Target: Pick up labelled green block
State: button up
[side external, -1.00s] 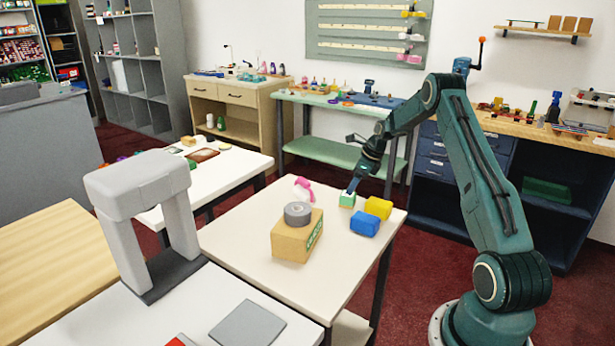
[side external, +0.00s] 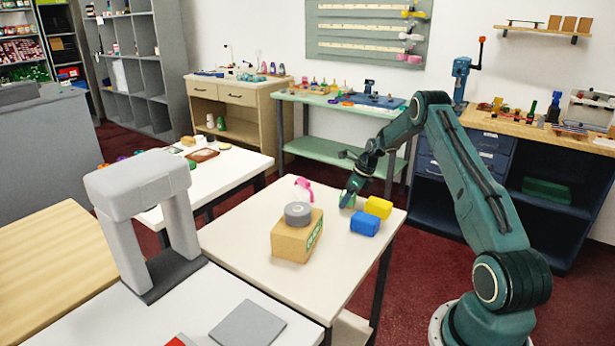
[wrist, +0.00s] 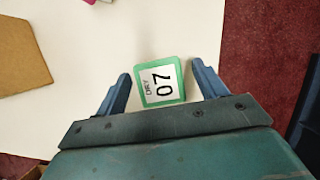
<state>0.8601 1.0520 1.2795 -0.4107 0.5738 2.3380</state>
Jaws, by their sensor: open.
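The green block (wrist: 141,73) carries a white label reading 07 and lies on the white table (wrist: 70,125). In the wrist view it sits between the two blue fingers of my gripper (wrist: 160,92), with a gap on each side. My gripper is open and holds nothing. In the side view the gripper (side external: 348,198) is low at the green block (side external: 344,200) and hides most of it.
A blue block (side external: 365,224) and a yellow block (side external: 378,207) lie just right of the green one. A cardboard box (side external: 290,243) with a grey roll (side external: 298,213) on top stands to the left. A pink object (side external: 304,188) lies behind. The table front is clear.

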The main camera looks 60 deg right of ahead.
jog(key=shift+c, duration=0.2)
dwell(0.3)
jog(key=c, duration=1)
notch_tip(320, 180, up, 18)
dwell(0.3)
dwell(0.4)
